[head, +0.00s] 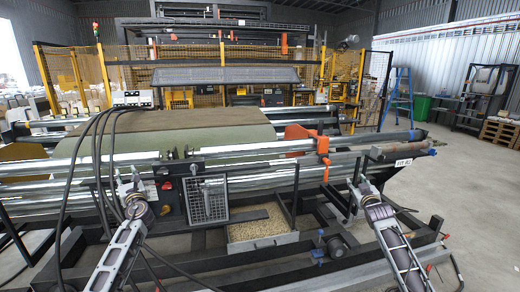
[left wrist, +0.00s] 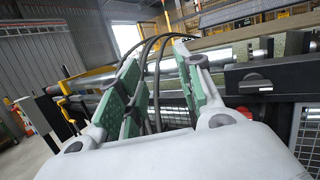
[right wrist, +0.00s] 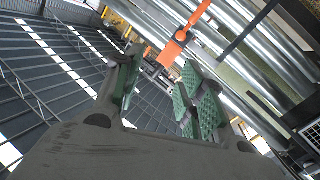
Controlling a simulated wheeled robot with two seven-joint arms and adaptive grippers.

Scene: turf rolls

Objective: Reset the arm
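My left gripper (head: 130,184) is in front of the machine at the left of the head view, with its arm rising from the bottom edge. In the left wrist view, its green-padded fingers (left wrist: 157,60) stand apart with nothing held; black hoses pass behind the gap. My right gripper (head: 362,187) is near the right end of the machine's rollers. In the right wrist view, its fingers (right wrist: 162,68) are apart and empty, with silver rollers (right wrist: 262,60) and an orange bracket (right wrist: 175,47) beyond.
A green and brown turf sheet (head: 170,143) lies over the machine. Black hoses (head: 97,155) hang close to my left arm. A tray of pellets (head: 258,226) sits low between my arms. An orange bracket (head: 312,140) stands on the rollers. Open floor (head: 470,190) lies at the right.

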